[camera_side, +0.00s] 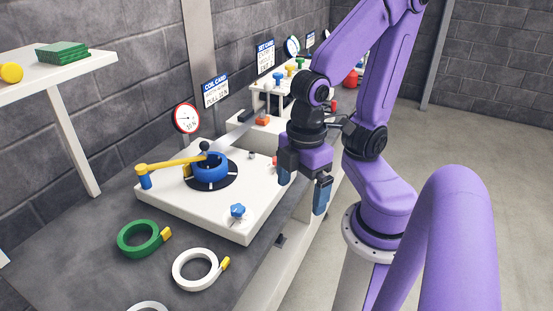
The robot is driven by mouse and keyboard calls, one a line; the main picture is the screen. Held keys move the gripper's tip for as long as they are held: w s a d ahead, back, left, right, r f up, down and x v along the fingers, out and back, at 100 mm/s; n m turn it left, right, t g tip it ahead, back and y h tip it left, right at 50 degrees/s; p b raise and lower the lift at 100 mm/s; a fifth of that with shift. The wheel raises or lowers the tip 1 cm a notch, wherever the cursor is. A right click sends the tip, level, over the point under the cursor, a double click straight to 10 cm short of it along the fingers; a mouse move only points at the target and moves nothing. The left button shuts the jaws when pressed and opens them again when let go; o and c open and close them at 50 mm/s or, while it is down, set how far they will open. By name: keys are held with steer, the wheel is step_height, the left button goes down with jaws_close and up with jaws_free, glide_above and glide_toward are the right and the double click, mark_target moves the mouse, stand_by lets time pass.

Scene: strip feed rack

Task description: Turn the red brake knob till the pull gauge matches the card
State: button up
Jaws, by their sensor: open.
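The round pull gauge (187,118) has a white face and red rim and stands at the back of the white feed plate; its needle is too small to read surely. The coil card (216,91) hangs beside it, with a blue header and a pull figure in N that is hard to read. A small red knob (275,160), possibly the brake knob, shows at the plate's right edge, partly hidden by my gripper. My gripper (305,190) is open and empty, fingers pointing down, just right of that red knob. Contact cannot be told.
A blue coil (209,168) sits on a black disc with a yellow arm (170,164) reaching to it. A blue star knob (238,211) is at the plate's front. Green (124,246) and white (176,276) rolls lie in front. More stations stand behind.

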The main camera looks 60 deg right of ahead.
stand_by(0.9)
steer(key=shift+w, duration=0.15)
steer(key=c, duration=0.6)
steer(key=w+d+r+m, duration=0.1)
steer(key=w+d+m, duration=0.3)
steer(key=w+m, duration=0.25)
steer(key=w+d+r+m, duration=0.1)
steer(key=w+d+m, duration=0.45)
steer(key=w, duration=0.25)
steer(key=w+d+m, duration=0.3)
steer(key=d+m, duration=0.9)
steer(key=d, duration=0.6)
step_height(320, 180, down, 17)
steer(key=shift+w+a, duration=0.1)
steer(key=shift+a, duration=0.05)
steer(key=c, duration=1)
